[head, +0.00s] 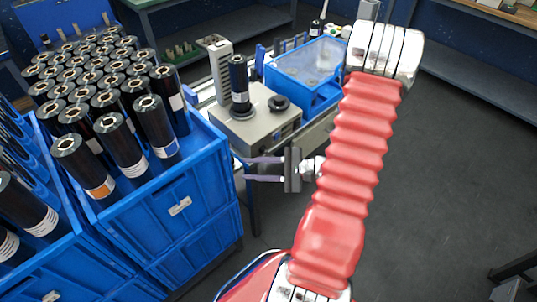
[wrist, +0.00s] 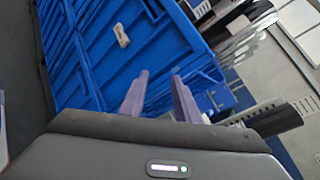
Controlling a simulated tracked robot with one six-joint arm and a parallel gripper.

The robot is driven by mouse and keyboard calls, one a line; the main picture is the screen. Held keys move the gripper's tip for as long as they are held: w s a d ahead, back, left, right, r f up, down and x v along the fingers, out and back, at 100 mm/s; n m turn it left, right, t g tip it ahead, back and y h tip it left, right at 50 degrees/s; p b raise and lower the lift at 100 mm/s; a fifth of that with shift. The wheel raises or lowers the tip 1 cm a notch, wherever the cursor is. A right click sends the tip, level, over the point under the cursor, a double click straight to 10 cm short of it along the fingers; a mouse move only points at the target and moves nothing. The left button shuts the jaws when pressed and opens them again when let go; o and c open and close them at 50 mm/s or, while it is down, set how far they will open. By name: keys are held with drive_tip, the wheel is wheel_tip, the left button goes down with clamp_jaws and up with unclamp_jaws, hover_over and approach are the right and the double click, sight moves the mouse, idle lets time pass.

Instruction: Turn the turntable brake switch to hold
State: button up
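A grey bench unit (head: 250,128) stands in the middle of the head view, with a black film roll (head: 239,78) upright on its round base. A black round part (head: 279,103) sits on its top at the right. I cannot make out the brake switch or its setting. My gripper (head: 248,169) is in front of and below the unit in the head view, its fingers pointing left towards the blue crates. The two purple fingers are apart and empty, also in the wrist view (wrist: 160,75).
A blue crate (head: 185,205) full of upright black rolls is stacked at the left, close to my fingertips; a blue crate wall (wrist: 90,50) fills much of the wrist view. A blue clear-lidded box (head: 303,70) stands behind the unit.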

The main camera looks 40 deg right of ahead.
sight(266, 152)
drive_tip(key=s+d+f+m+t+h, duration=0.2)
drive_tip(key=s+d+f+m+h, duration=0.1)
drive_tip(key=d+f+m+h, duration=0.2)
drive_tip(key=s+d+f+m+t+h, duration=0.3)
drive_tip(key=d+f+m+h, duration=0.2)
drive_tip(key=d, duration=0.3)
drive_tip(key=shift+d+f+t, duration=0.3)
drive_tip(key=shift+f, duration=0.05)
drive_tip(key=shift+w, duration=0.15)
drive_tip(key=shift+w+a, duration=0.2)
drive_tip(key=shift+w, duration=6.55)
drive_tip(key=shift+c, duration=0.5)
clamp_jaws()
